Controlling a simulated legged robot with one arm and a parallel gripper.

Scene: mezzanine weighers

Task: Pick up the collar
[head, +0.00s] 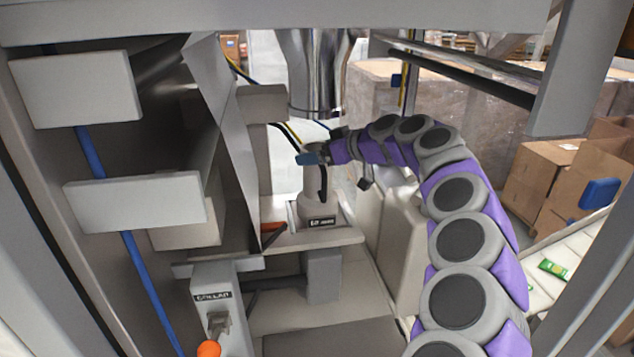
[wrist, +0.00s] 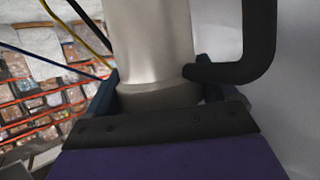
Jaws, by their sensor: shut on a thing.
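The collar (head: 313,187) appears to be the pale grey metal cylinder with a black handle in the middle of the head view. It looks upright, below a shiny metal spout (head: 314,70) and above a labelled base plate (head: 318,222). My gripper (head: 311,158), with blue fingers, is shut around the cylinder near its top in the head view. In the wrist view the collar (wrist: 150,45) fills the space between the fingers, and its bent black handle runs to the right. Whether its lower end touches the base is unclear.
A grey box labelled COLLAR (head: 213,285) with an orange-knobbed lever (head: 209,348) stands at lower left. Grey panels and a blue cable (head: 92,155) line the left. Cardboard boxes (head: 540,175) and a conveyor (head: 555,265) lie at right. A frame post (head: 572,65) stands upper right.

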